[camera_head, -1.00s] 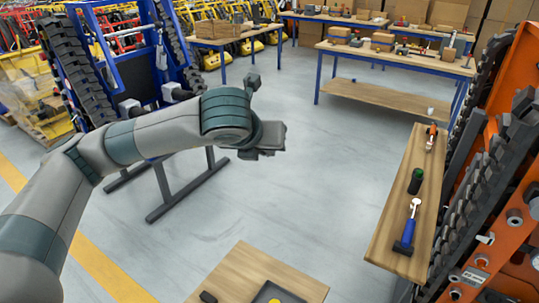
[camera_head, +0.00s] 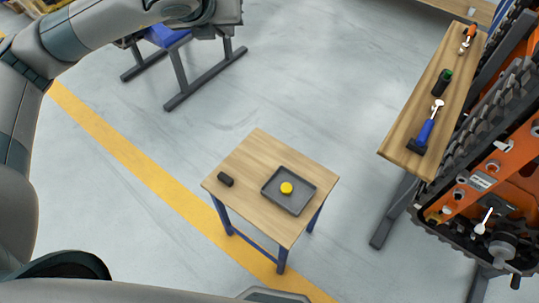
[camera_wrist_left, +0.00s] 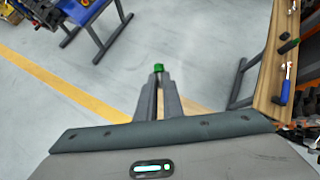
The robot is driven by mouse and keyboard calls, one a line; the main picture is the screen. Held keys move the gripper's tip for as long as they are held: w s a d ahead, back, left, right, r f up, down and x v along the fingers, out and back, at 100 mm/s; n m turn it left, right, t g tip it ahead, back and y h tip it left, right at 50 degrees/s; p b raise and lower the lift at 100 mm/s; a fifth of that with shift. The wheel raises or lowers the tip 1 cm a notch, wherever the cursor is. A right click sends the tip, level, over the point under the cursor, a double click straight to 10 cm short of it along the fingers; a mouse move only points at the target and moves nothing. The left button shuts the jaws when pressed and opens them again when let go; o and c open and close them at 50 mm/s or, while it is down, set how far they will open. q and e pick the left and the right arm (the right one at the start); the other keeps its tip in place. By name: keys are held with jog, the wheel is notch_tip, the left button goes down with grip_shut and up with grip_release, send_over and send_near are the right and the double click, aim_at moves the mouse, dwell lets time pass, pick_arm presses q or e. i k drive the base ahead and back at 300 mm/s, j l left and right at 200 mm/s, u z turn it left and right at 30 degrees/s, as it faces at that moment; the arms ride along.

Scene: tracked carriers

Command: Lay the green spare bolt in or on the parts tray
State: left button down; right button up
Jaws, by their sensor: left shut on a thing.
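My left gripper (camera_wrist_left: 158,82) is shut on the green spare bolt (camera_wrist_left: 158,67), whose green end shows between the fingertips in the left wrist view. In the head view my left arm crosses the top left, and the bolt cannot be seen there. The parts tray (camera_head: 298,205), dark grey and shallow, lies on a small wooden table (camera_head: 250,160). A round yellow piece (camera_head: 286,188) sits in the tray. The held bolt is well apart from the tray. My right gripper is not in view.
A small black object (camera_head: 226,180) lies left of the tray. At the right, a wooden shelf (camera_head: 408,125) carries a blue-handled hammer (camera_head: 427,130), a dark cylinder with a green end (camera_head: 441,83) and an orange-handled tool (camera_head: 468,38), beside an orange tracked machine (camera_head: 500,180). Open floor surrounds the small table.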

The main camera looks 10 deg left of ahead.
aim_at(298, 200)
jog(key=l+u, duration=0.85)
jog(key=l, duration=0.8)
jog(key=k+l+u, duration=0.15)
jog(key=l, duration=0.45)
